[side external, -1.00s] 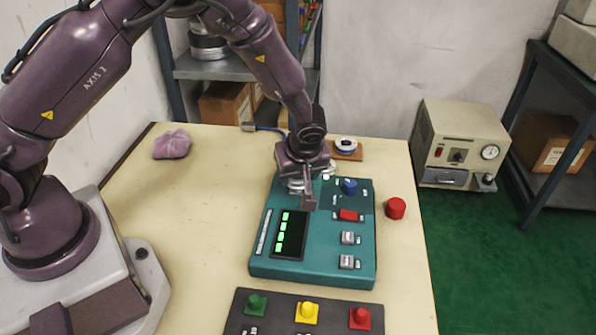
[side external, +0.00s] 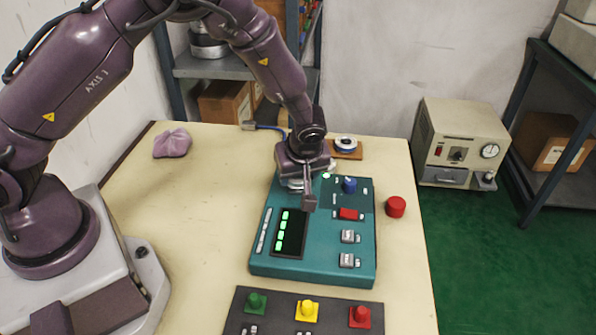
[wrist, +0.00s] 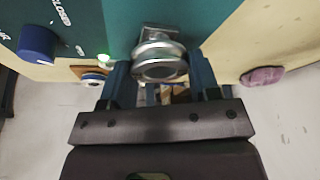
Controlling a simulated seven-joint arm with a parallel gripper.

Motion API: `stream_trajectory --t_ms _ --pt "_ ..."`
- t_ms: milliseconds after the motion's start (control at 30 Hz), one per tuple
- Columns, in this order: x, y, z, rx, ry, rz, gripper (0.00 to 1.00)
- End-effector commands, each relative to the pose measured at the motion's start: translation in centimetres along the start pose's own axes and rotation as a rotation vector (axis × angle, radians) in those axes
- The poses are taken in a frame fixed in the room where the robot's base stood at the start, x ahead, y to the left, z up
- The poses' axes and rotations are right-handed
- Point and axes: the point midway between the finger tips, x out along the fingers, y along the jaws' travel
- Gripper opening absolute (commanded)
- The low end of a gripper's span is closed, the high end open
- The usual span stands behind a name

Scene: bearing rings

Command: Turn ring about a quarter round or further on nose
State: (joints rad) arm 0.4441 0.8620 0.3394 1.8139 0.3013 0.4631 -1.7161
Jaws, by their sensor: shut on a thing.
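A silver metal ring (wrist: 160,68) sits on a metal nose at the edge of the teal panel (wrist: 140,12) in the wrist view. My gripper (wrist: 160,75) has one blue-grey finger on each side of the ring and is shut on it. In the side view my gripper (side external: 302,193) is low over the far left part of the teal panel (side external: 315,268). Only a sliver of the metal ring (side external: 294,184) shows there, and the gripper hides most of the nose. The ring's turn angle cannot be read.
The panel carries a blue knob (side external: 349,185), a red switch (side external: 351,214) and a lit display (side external: 290,234). A red cap (side external: 396,207) stands to its right. A dark button box (side external: 285,325) lies in front. The table's left side is mostly clear, with a pink cloth (side external: 172,143).

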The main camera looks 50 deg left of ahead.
Motion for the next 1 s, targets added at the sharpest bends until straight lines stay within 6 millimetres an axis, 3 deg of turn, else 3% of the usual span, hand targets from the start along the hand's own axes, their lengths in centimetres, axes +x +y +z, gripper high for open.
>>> stream_trajectory --t_ms 1000 --pt "1.3 0.0 0.5 -0.001 0.0 0.001 0.22"
